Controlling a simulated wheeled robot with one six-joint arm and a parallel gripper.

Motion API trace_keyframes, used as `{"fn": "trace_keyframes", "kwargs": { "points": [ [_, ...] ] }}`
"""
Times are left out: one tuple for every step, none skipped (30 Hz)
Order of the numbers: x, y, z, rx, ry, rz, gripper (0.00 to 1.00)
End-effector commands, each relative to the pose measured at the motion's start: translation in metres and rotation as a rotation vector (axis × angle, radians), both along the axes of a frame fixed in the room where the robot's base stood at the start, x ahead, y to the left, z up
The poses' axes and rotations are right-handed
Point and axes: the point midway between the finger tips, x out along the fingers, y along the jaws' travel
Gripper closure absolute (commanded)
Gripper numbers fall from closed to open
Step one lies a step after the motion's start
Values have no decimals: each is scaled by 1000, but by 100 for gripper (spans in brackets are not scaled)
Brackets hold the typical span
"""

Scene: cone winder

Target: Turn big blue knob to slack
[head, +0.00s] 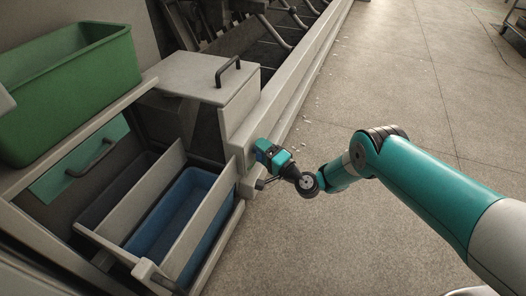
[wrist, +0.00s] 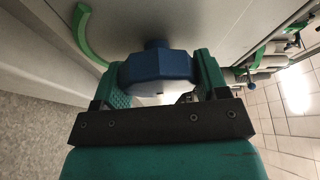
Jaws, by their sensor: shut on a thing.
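The big blue knob (wrist: 158,70) sits on a stem against the pale machine panel in the wrist view. My gripper (wrist: 160,80) has its two green-padded fingers on either side of the knob and is shut on it. In the head view my gripper (head: 268,154) is at the end face of the machine's long beam, and only a little blue shows there between its parts. A green curved mark (wrist: 84,32) is on the panel to the left of the knob. Any pointer on the knob is not clear to see.
A green bin (head: 75,85) stands on a shelf at the upper left. An open drawer with a blue tray (head: 201,180) is left of my gripper. A box cover with a dark handle (head: 228,70) is above. The floor to the right is mostly clear.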

Motion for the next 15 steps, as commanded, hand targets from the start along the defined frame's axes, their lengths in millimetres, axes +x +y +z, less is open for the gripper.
{"fn": "trace_keyframes", "kwargs": {
  "points": [
    [0, 0, 0, -2, -2, 0, 56],
    [0, 0, 0, -1, -3, 0, 56],
    [0, 0, 0, -2, -4, 0, 56],
    [0, 0, 0, -2, -4, 0, 56],
    [0, 0, 0, -2, -4, 0, 56],
    [0, 0, 0, -2, -4, 0, 56],
    [0, 0, 0, -2, -4, 0, 56],
    [0, 0, 0, -2, -2, 0, 56],
    [0, 0, 0, -2, -2, 0, 56],
    [0, 0, 0, -2, -2, 0, 56],
    [0, 0, 0, -2, -2, 0, 31],
    [0, 0, 0, -2, -2, 0, 21],
    [0, 0, 0, -2, -2, 0, 14],
    [0, 0, 0, -2, -2, 0, 8],
    [0, 0, 0, -2, -2, 0, 8]
  ]
}}
